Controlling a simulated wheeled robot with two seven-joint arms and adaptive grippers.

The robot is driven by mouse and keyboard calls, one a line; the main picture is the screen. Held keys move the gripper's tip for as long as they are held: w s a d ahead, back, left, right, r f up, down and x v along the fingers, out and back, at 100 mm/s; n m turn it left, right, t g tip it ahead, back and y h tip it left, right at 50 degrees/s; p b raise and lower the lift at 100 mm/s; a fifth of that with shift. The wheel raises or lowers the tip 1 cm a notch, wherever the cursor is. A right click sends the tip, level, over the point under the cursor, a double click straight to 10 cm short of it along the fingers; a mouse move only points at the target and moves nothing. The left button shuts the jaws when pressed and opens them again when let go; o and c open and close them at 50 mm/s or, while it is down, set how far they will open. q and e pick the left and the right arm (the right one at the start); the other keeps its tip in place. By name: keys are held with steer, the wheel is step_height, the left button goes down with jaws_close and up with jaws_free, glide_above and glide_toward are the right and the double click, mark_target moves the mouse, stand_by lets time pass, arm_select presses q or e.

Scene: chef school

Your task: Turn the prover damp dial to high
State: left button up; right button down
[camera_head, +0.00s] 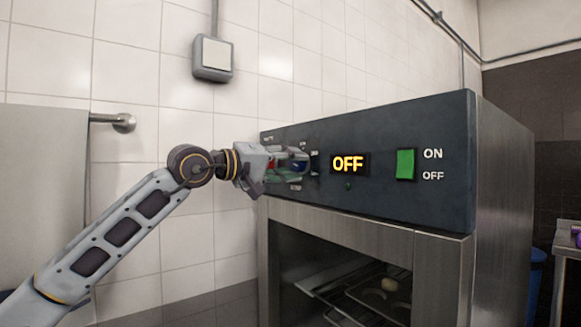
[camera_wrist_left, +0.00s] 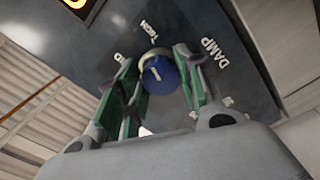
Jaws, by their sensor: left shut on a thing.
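The damp dial (camera_wrist_left: 162,79) is a round blue knob with a short pale mark on its face, on the dark control panel of the prover (camera_head: 448,185). The word DAMP and smaller lettering, one word looking like HIGH, are printed around it in the left wrist view. My left gripper (camera_head: 290,164) is at the left part of the panel. In the left wrist view its two green-lined fingers (camera_wrist_left: 160,72) stand on either side of the dial, shut on it. In the head view the fingers largely hide the dial. My right gripper is not in view.
The panel also carries a lit display (camera_head: 348,163) reading OFF and a green switch (camera_head: 405,164) labelled ON and OFF. Below is the prover's chamber with racks (camera_head: 345,293). A wall box (camera_head: 212,58) and a metal rail (camera_head: 122,122) are on the tiled wall.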

arm_select(q)
steer(key=shift+f+m, duration=0.15)
steer(key=shift+m, duration=1.05)
steer(key=o, duration=1)
steer(key=v, duration=1.2)
steer(key=shift+d, duration=0.1)
